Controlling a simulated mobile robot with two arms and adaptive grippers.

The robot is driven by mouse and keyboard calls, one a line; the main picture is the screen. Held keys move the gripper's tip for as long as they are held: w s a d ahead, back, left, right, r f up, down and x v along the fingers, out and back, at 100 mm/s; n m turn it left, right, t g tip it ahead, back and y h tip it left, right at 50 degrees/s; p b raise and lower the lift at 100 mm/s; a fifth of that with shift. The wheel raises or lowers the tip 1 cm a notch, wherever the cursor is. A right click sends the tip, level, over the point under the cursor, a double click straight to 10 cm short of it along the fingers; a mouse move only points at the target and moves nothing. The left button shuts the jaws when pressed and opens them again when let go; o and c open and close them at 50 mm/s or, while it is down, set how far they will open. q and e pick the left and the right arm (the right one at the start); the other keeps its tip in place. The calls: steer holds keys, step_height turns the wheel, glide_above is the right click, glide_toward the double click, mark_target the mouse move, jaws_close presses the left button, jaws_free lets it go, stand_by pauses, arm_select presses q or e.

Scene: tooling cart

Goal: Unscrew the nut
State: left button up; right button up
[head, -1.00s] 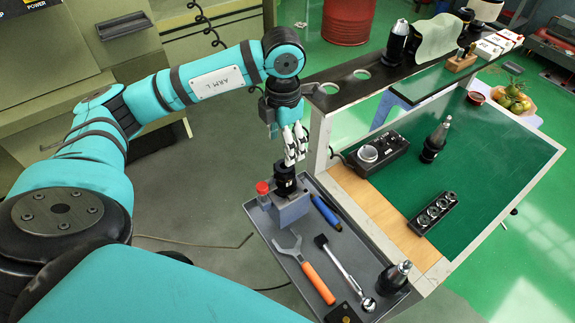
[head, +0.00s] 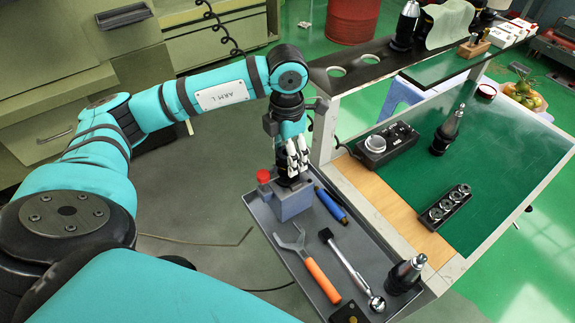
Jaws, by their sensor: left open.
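A black tool holder (head: 288,177) stands upright in a grey block (head: 290,203) on the side tray. The nut at its top is mostly hidden by my gripper, so I cannot make it out. My left gripper (head: 298,163) points down with its pale fingers open at the holder's top. I cannot tell whether the fingers touch it. An orange-handled spanner (head: 312,265) lies on the tray in front of the block. My right gripper is out of view.
The grey tray (head: 262,222) also holds a red-capped bottle (head: 264,181), a blue-handled tool (head: 331,204), a black-headed tool (head: 350,266) and another tool holder (head: 405,274). The green cart top (head: 500,180) carries a black box (head: 388,145) and a rack of collets (head: 445,207).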

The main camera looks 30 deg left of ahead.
arm_select(q)
steer(key=c, duration=1.3)
steer(key=n, duration=0.2)
steer(key=shift+n, duration=0.4)
steer(key=shift+c, duration=0.2)
steer(key=n, duration=0.3)
steer(key=n, duration=0.6)
